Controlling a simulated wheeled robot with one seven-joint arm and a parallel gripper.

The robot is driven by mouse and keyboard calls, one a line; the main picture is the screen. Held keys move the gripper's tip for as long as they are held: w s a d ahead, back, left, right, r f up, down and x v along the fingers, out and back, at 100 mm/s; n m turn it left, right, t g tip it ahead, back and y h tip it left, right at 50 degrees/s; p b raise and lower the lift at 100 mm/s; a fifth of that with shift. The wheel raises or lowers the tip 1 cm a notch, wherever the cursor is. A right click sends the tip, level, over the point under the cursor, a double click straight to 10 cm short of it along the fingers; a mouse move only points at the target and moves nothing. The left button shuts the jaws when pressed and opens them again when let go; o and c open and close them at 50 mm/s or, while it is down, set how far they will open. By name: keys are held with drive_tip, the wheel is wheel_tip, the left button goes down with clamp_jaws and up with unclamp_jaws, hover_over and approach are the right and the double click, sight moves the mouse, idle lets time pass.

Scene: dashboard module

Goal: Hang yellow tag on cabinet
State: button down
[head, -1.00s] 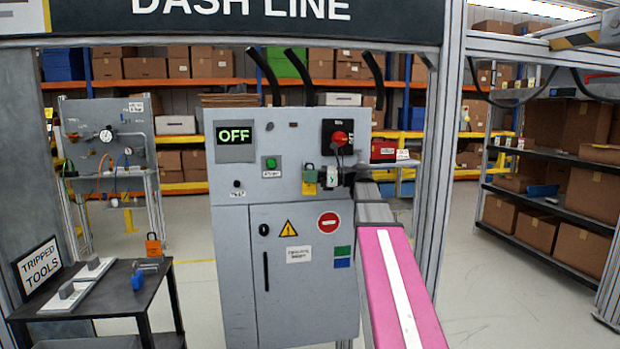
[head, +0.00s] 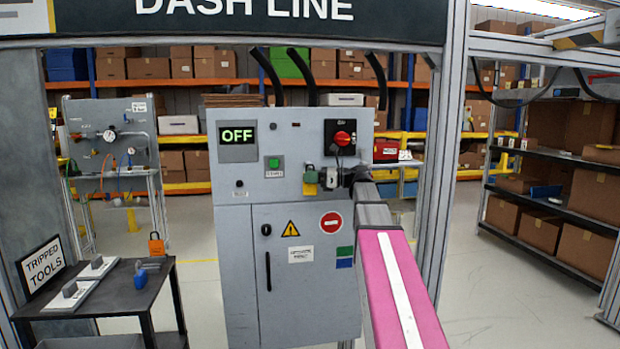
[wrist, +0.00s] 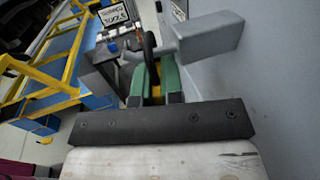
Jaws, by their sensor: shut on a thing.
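The yellow tag (head: 311,190) is at my gripper (head: 313,178), in front of the upper part of the grey cabinet (head: 230,210), below and left of its red rotary switch (head: 342,139). In the wrist view, my gripper (wrist: 155,88) has green fingers closed on either side of a yellow piece of the tag (wrist: 156,93). A dark loop (wrist: 150,46) rises beside the fingers. A grey block (wrist: 208,38) stands out close to them. The cabinet's face (wrist: 280,70) fills the right side. I cannot tell whether the tag touches the cabinet.
A lit OFF display (head: 238,136) and a green button (head: 274,162) are on the cabinet. A black table (head: 120,295) at left holds an orange padlock-shaped item (head: 156,244), a blue item (head: 140,277) and a TRIPPED TOOLS sign (head: 42,262). A frame post (head: 437,160) stands right of my arm.

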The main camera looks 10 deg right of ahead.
drive_tip(key=shift+w+d, duration=0.1)
drive_tip(key=shift+w, duration=0.1)
drive_tip(key=c, duration=1.3)
unclamp_jaws()
drive_tip(key=shift+w, duration=0.1)
drive_tip(key=shift+c, duration=0.2)
